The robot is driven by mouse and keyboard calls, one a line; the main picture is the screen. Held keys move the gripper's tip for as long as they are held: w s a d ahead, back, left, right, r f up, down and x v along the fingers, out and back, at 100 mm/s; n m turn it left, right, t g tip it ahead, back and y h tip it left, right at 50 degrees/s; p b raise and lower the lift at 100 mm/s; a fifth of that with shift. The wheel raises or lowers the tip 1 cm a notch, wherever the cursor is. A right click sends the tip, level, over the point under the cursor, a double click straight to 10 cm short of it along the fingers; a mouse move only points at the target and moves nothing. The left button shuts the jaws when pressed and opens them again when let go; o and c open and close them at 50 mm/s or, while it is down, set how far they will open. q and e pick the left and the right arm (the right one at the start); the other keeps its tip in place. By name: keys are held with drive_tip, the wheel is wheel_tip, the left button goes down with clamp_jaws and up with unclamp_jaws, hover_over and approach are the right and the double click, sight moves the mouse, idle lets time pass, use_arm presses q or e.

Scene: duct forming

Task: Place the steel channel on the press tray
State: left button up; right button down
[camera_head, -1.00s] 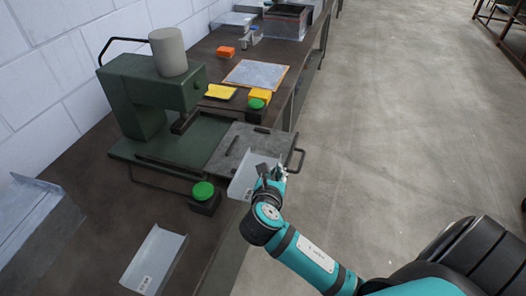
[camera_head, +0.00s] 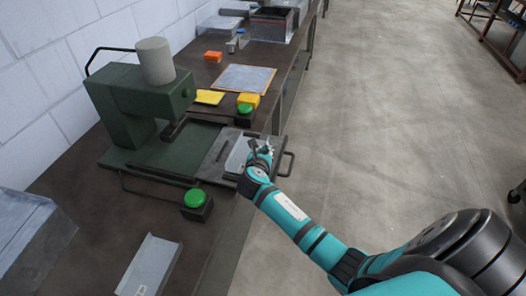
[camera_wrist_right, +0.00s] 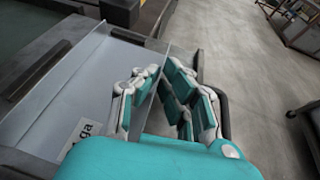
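My right gripper (camera_head: 262,150) is at the press tray (camera_head: 213,165), its fingers on either side of an upright flange of the steel channel (camera_head: 237,156). In the right wrist view the gripper (camera_wrist_right: 160,82) is shut on that flange, and the channel (camera_wrist_right: 88,92), with a printed label, stretches to the left over the tray. I cannot tell whether the channel rests on the tray or hangs just above it. The grey tray sticks out from the green press (camera_head: 140,100) and has a bar handle (camera_head: 287,163) on its right. My left gripper is not in view.
A second channel (camera_head: 150,262) lies on the bench in front. Green buttons (camera_head: 194,198) (camera_head: 245,109) stand on both sides of the tray. Behind are a flat sheet (camera_head: 244,79), yellow pieces (camera_head: 209,97) and an orange block (camera_head: 213,56).

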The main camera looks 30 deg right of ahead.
drive_tip(key=shift+f, duration=0.2)
drive_tip(key=c, duration=1.5)
unclamp_jaws()
drive_tip(key=v, duration=1.2)
drive_tip(key=shift+r, duration=0.15)
